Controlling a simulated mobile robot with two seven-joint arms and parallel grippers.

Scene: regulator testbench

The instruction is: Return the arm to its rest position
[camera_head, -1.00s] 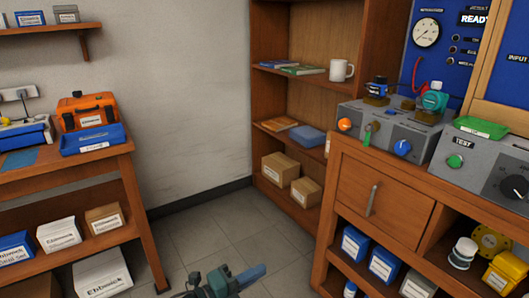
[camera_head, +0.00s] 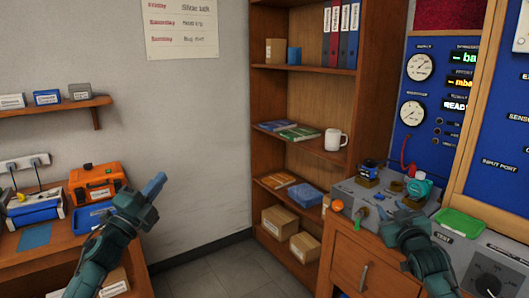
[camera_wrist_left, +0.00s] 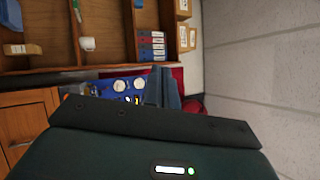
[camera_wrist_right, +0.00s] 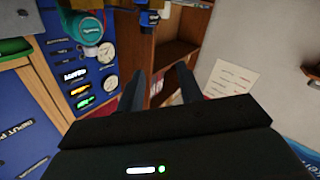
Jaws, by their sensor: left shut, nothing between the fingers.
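My left gripper (camera_head: 154,186) is raised in front of the bare wall, beside the left bench, its closed blue fingers pointing up and right. In the left wrist view its fingers (camera_wrist_left: 161,88) lie together with nothing between them. My right gripper (camera_head: 395,210) is at the right, in front of the grey regulator unit (camera_head: 345,190), and hides part of it. In the right wrist view the two fingers (camera_wrist_right: 160,90) stand apart with nothing seen between them. Whether the right gripper touches the unit cannot be told.
A wooden bench (camera_head: 55,265) on the left carries an orange toolbox (camera_head: 97,183). A tall bookcase (camera_head: 310,165) with a white mug (camera_head: 335,139) stands at the back. The right bench (camera_head: 345,250) carries a green tray (camera_head: 461,223). Floor (camera_head: 210,268) shows between the benches.

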